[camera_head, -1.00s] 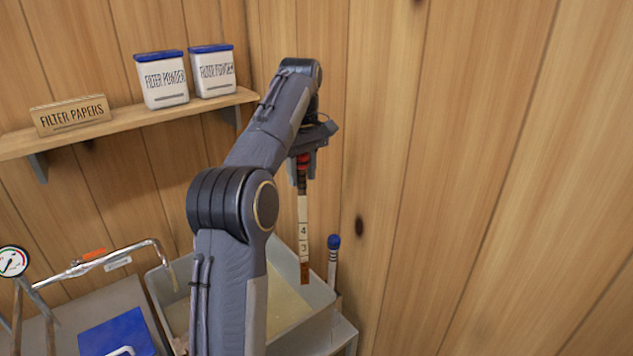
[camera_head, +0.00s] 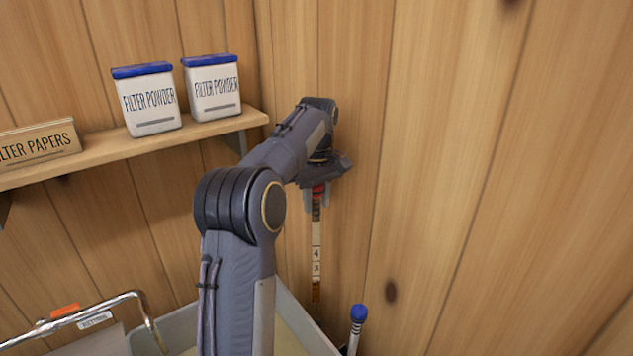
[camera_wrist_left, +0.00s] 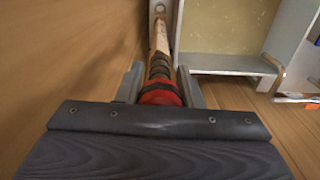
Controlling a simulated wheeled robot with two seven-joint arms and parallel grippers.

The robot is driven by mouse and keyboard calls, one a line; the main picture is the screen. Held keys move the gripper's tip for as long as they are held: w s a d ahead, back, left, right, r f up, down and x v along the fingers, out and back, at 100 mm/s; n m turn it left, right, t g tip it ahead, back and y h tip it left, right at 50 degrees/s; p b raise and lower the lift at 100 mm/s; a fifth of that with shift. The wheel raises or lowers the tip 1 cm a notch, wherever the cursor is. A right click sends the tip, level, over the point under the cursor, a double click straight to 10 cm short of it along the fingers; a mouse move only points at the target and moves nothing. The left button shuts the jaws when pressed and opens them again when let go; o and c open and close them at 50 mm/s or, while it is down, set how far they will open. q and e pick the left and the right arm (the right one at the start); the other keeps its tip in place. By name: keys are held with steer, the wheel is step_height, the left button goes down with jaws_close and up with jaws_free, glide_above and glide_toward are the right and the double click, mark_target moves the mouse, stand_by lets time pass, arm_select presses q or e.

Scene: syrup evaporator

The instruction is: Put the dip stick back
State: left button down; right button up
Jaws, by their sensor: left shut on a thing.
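The dip stick (camera_head: 316,250) hangs upright from my left gripper (camera_head: 317,200), its numbered white scale showing a 4 and a 3 and its lower end brown and wet-looking. My left gripper is shut on its red and black handle, which also shows between the fingers in the left wrist view (camera_wrist_left: 160,92). The stick's lower end is in open air, above the back right corner of the grey pan (camera_head: 300,318) in the head view. My right gripper is not in view.
A blue-capped rod (camera_head: 357,325) stands upright by the pan's right side. A wall shelf (camera_head: 130,150) at the left holds two filter powder tubs (camera_head: 148,100) and a filter papers box (camera_head: 40,146). A bent metal pipe (camera_head: 95,310) is at lower left. Plank walls close in behind and right.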

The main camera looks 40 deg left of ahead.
mark_target(316, 220)
arm_select(q)
step_height(316, 220, down, 5)
steer(key=shift+s+d+f, duration=0.1)
steer(key=shift+s, duration=0.05)
steer(key=shift+f+b, duration=0.4)
steer(key=shift+f, duration=0.25)
step_height(316, 220, down, 5)
steer(key=b, duration=0.4)
steer(key=shift+r+b, duration=0.2)
steer(key=shift+b, duration=0.15)
step_height(316, 220, down, 9)
steer(key=b, duration=0.5)
steer(key=shift+b, duration=0.3)
